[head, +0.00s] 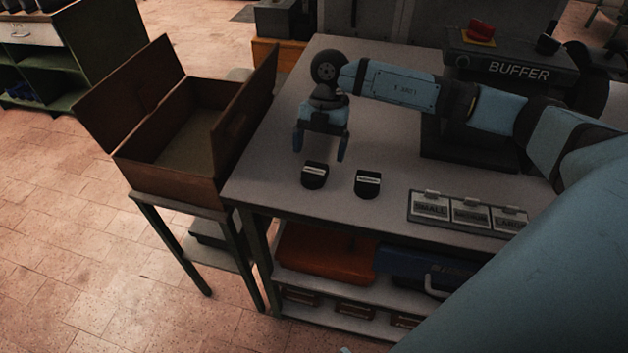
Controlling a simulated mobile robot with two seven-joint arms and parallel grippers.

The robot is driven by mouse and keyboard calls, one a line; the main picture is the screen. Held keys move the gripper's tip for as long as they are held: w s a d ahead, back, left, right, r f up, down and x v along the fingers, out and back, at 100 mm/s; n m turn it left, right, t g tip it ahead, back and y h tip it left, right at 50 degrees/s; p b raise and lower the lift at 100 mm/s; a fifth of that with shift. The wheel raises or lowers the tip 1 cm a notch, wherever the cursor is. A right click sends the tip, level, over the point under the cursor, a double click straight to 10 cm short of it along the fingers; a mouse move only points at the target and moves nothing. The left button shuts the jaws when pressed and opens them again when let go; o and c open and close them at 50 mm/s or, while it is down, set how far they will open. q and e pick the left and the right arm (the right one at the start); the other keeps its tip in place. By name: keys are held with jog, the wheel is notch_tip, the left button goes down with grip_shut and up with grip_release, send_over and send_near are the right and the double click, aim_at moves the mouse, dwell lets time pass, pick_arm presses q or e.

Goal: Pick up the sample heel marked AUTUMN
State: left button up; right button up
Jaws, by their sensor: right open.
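Two dark heels with pale labels stand on the grey table: a left heel (315,176) and a right heel (367,185). The label print is too small to read, so I cannot tell which one is marked AUTUMN. My right gripper (320,150) is open and empty, pointing down. It is above and behind the left heel in the picture, apart from both heels. My left gripper is not in view.
An open wooden box (165,185) on a stand is left of the table. A panel marked SMALL, MEDIUM and LARGE (468,213) lies right of the heels. A machine marked BUFFER (513,72) stands behind it. The table's left rear (290,105) is clear.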

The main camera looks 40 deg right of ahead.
aim_at(314, 170)
jog(key=b+x, duration=0.3)
jog(key=x, duration=0.2)
jog(key=shift+w+a+f+b, duration=0.1)
jog(key=shift+w+a+b, duration=0.05)
jog(key=shift+a+b, duration=0.15)
jog(key=shift+c, duration=0.5)
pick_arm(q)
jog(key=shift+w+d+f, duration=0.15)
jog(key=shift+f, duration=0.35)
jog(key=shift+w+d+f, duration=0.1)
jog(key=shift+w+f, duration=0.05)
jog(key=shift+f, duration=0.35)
pick_arm(e)
jog(key=c, duration=1)
